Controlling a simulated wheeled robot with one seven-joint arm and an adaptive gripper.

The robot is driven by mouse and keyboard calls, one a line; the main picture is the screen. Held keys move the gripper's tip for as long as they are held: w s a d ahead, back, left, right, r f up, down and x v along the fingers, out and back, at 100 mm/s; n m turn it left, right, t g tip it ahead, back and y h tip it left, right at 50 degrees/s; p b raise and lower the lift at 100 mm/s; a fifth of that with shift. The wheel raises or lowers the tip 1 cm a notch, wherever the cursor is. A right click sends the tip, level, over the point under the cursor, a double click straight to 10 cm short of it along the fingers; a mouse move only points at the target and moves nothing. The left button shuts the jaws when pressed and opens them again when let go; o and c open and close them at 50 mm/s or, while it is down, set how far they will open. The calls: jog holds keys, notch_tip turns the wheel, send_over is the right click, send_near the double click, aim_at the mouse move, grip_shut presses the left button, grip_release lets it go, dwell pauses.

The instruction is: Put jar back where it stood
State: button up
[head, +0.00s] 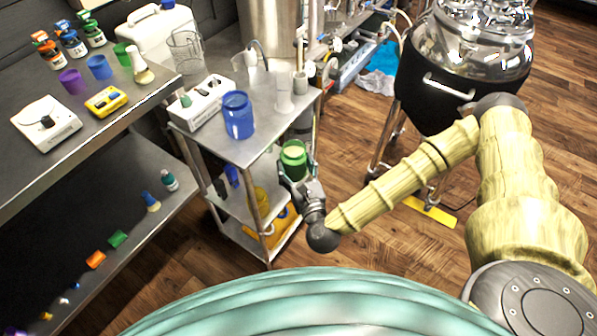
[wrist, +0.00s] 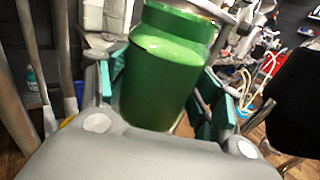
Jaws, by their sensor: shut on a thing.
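A green jar (head: 293,155) with pale contents at its open top is held by my gripper (head: 296,178) beside the right edge of the steel cart. In the wrist view the green jar (wrist: 165,65) stands between the two teal finger pads, slightly tilted in the picture. My gripper is shut on the jar's body. The jar appears clear of the cart top (head: 262,140); the exact gap cannot be told. A similar blue jar (head: 238,117) stands on the cart top, left of the green jar.
The cart also bears a white instrument (head: 205,101), a clear cylinder (head: 284,92) and a beaker (head: 245,65). Its front right top is bare. A bench (head: 85,115) with cups and a scale (head: 46,124) is at left. A black kettle (head: 440,90) stands at right.

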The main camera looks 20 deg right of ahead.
jog(key=d+f+m+h+b, duration=0.1)
jog(key=d+f+b, duration=0.1)
jog(key=f+b, duration=1.1)
jog(key=d+f+h+b, duration=0.15)
jog(key=f+b, duration=0.55)
jog(key=b, duration=1.2)
jog(key=w+b, duration=0.2)
jog(key=w, duration=0.3)
jog(key=w+d+b, duration=0.1)
jog(key=w+b, duration=0.1)
jog(key=w, duration=0.4)
jog(key=w+d+b, duration=0.1)
jog(key=w+b, duration=0.1)
jog(key=w, duration=0.4)
jog(key=shift+w+d, duration=0.15)
jog(key=shift+w, duration=0.1)
jog(key=f+b, duration=0.2)
jog(key=f, duration=0.1)
jog(key=shift+w+f, duration=0.25)
jog(key=shift+w, duration=0.1)
jog(key=shift+f+b, duration=0.1)
jog(key=shift+b, duration=0.2)
jog(key=o, duration=1.2)
jog(key=shift+o, duration=0.2)
